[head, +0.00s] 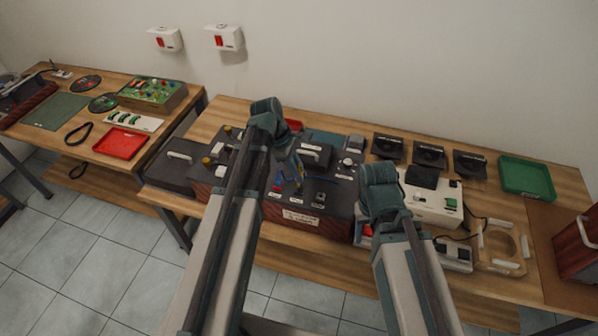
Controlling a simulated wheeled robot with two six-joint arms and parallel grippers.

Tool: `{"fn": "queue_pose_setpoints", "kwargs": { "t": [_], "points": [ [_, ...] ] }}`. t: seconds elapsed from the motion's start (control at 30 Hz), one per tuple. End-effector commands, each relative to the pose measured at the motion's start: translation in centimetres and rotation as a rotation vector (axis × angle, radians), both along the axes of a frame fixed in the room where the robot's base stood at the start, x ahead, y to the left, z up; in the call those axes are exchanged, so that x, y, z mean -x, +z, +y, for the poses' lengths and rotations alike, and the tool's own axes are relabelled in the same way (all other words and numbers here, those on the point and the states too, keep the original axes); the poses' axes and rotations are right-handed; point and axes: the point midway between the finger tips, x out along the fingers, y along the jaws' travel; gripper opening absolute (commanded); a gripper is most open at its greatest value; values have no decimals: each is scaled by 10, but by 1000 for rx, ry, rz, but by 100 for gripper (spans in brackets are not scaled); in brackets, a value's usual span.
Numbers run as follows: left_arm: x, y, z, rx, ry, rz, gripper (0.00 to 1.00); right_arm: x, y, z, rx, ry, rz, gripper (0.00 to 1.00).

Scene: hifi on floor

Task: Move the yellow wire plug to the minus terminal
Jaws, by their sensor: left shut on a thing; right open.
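The panel box (325,211) with a dark top and reddish-brown front stands on the wooden bench in the middle of the head view. A red terminal (277,184) shows on its top, with small white labels and dark fittings to its right. My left gripper (294,165) is over the panel, shut on a small yellow piece, the yellow wire plug (299,171). A blue wire (322,180) runs right from near it. The labels are too small to read, so I cannot tell which terminal is minus. My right gripper (374,178) is open at the panel's right side; its fingers are mostly hidden.
A white device (430,206) stands right of the panel, with several black units (429,155) behind it. A green tray (527,178) lies at the far right. A dark case (180,165) lies at the left end. Another table holds a red tray (120,144).

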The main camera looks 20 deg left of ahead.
Motion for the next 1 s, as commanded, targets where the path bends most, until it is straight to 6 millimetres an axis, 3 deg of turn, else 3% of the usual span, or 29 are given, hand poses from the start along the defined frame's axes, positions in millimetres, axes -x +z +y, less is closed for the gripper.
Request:
{"fn": "queue_pose_setpoints", "kwargs": {
  "t": [0.33, 1.0],
  "points": [
    [0, -31, 0, 0, 0, 0, 0, 0, -31, 0, 0, -1, 0, 55],
    [0, -33, 0, 0, 0, 0, 0, 0, -33, 0, 0, -1, 0, 55]
  ]
}}
